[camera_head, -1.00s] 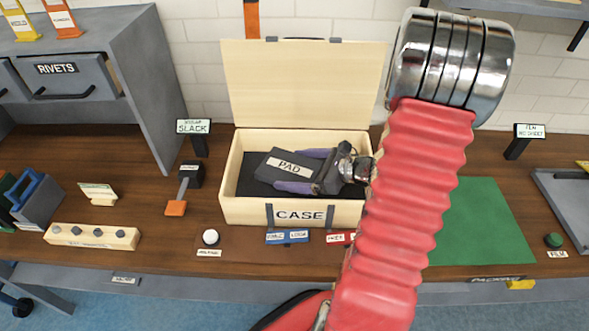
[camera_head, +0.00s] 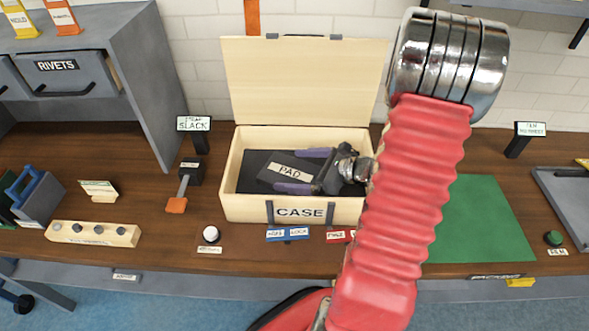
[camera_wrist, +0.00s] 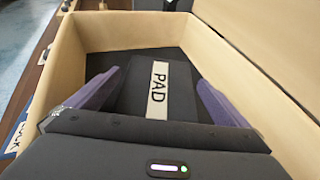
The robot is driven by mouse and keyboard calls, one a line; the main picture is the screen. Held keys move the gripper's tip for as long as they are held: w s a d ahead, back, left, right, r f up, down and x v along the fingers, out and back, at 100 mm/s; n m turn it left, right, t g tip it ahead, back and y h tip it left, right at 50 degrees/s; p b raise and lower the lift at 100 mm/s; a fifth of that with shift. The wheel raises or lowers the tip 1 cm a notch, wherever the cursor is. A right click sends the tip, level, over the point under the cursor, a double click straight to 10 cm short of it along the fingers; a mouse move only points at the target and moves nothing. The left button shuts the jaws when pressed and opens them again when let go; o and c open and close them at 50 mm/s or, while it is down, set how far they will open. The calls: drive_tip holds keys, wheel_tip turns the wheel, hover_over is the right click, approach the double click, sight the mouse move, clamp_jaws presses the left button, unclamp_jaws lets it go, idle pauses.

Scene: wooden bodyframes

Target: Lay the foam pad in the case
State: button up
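The foam pad (camera_head: 273,175), dark grey with a white PAD label, lies inside the open wooden case (camera_head: 245,208), on or very near its dark floor. In the wrist view the pad (camera_wrist: 135,88) sits between my purple fingers, with its label facing up. My gripper (camera_head: 300,170) reaches into the case from the right. In the wrist view my gripper (camera_wrist: 158,95) is open, with a small gap beside the pad on each side. Its body hides the near end of the pad.
The case lid (camera_head: 303,80) stands upright at the back. The case walls (camera_wrist: 280,125) rise around my gripper. Blue (camera_head: 288,234) and red (camera_head: 338,236) tags lie in front of the case.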

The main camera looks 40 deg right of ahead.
drive_tip(key=shift+r, duration=0.15)
drive_tip(key=shift+r, duration=0.55)
drive_tip(key=v, duration=1.2)
drive_tip(key=shift+f, duration=0.15)
